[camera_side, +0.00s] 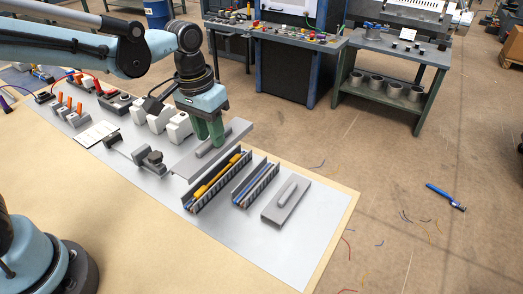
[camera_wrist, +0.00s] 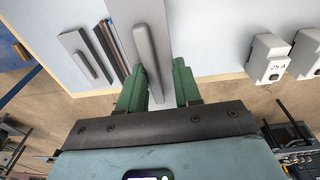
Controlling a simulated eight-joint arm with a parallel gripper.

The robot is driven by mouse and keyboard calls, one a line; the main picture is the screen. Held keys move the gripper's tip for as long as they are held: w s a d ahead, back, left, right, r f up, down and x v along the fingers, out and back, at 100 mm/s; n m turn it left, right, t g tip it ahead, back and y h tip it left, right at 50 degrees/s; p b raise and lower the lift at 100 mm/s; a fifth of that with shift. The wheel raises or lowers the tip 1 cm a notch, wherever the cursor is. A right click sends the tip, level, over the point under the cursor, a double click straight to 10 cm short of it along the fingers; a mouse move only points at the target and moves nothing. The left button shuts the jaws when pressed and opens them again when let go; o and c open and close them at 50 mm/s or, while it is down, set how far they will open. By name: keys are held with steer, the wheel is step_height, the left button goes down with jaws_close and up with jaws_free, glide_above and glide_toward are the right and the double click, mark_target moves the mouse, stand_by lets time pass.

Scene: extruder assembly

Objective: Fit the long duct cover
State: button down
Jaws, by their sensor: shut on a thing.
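The long duct cover (camera_side: 232,138) is a flat grey plate with a raised bar handle along its top. My gripper (camera_side: 210,138), with green fingers, is shut on it and holds it above the table, beside and behind the long duct. In the wrist view the cover (camera_wrist: 148,15) runs away between the fingers (camera_wrist: 160,88), its handle near the left one. The long duct (camera_side: 217,182) is an open slotted channel with yellow wiring inside. It lies on the mat in front of the held cover, its top uncovered.
A shorter open duct (camera_side: 255,185) with blue wiring lies to the right, then a short grey cover (camera_side: 287,203) with a handle. White breaker-like blocks (camera_side: 178,128) and a dark-grey part (camera_side: 148,158) stand to the left.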

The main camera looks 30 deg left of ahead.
mark_target(212, 152)
steer(key=shift+f, duration=2.75)
steer(key=shift+f, duration=1.05)
steer(key=c, duration=0.7)
jaws_free()
steer(key=r, duration=0.8)
steer(key=s+r, duration=0.1)
steer(key=r, duration=0.3)
steer(key=shift+s+a, duration=0.1)
steer(key=shift+a, duration=0.1)
